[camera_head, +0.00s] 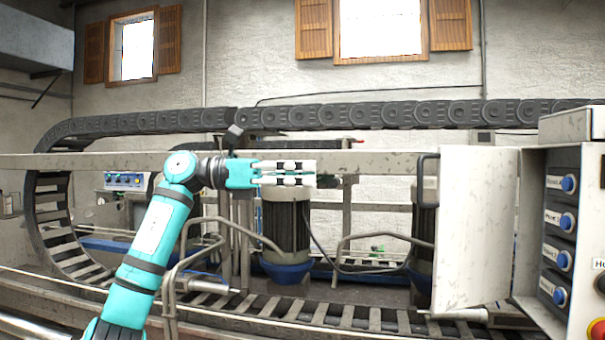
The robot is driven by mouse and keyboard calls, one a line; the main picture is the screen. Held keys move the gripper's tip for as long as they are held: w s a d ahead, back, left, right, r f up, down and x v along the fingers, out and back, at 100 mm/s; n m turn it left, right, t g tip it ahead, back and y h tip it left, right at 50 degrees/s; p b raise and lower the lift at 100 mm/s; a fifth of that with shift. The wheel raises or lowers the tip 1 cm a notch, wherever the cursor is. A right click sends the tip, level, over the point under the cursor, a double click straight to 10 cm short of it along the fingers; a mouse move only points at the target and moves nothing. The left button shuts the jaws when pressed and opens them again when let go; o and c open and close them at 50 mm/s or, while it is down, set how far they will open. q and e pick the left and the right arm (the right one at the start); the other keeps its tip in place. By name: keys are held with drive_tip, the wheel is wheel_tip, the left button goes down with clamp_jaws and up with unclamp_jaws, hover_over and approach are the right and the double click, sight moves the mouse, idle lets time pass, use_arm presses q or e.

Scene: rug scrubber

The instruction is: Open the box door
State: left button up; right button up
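The control box (580,127) stands at the right edge, partly cut off by the frame. Its pale box door (478,228) is swung out to the left, and the inside with its button panel shows. My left gripper (312,173) is to the left of the door, apart from the handle, and points right. Its two fingers lie close together with nothing seen between them. My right gripper is not in view.
Blue buttons (564,221) line the panel, with a red knob (597,330) low at the right edge. Behind stand a motor with a blue base (287,272), bent pipes, a beam and a chain conveyor (360,115). Free space lies between my gripper and the handle.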

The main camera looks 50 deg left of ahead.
use_arm(q)
drive_tip(key=v, duration=1.1)
drive_tip(key=shift+s+a, duration=0.15)
drive_tip(key=shift+s, duration=0.05)
drive_tip(key=shift+s+r, duration=0.1)
drive_tip(key=shift+c, duration=0.4)
